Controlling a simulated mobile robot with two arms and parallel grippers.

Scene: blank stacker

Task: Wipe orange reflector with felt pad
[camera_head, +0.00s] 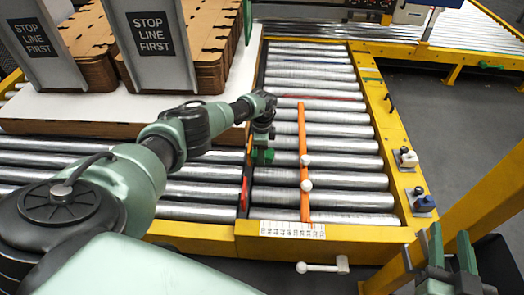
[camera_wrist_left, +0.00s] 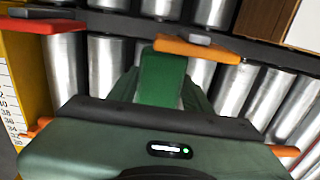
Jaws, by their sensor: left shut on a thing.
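My left gripper (camera_head: 262,150) is over the rollers beside the dark divider rail. It is shut on a dark green block that looks like the felt pad (camera_head: 263,158); the pad also shows in the left wrist view (camera_wrist_left: 163,78). The orange reflector (camera_wrist_left: 195,49) sits on the dark rail in the left wrist view. The pad's far end overlaps the reflector's left end there; I cannot tell whether they touch. In the head view the reflector is mostly hidden by my arm. My right gripper (camera_head: 451,250) is open and empty at the lower right.
A red reflector (camera_wrist_left: 48,26) is further along the rail. A long orange bar with white knobs (camera_head: 304,165) crosses the rollers just right of my left gripper. Yellow frame (camera_head: 392,130) carries a white-topped fixture (camera_head: 406,159) and a blue one (camera_head: 424,204). Stacked cardboard (camera_head: 205,50) stands at the back left.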

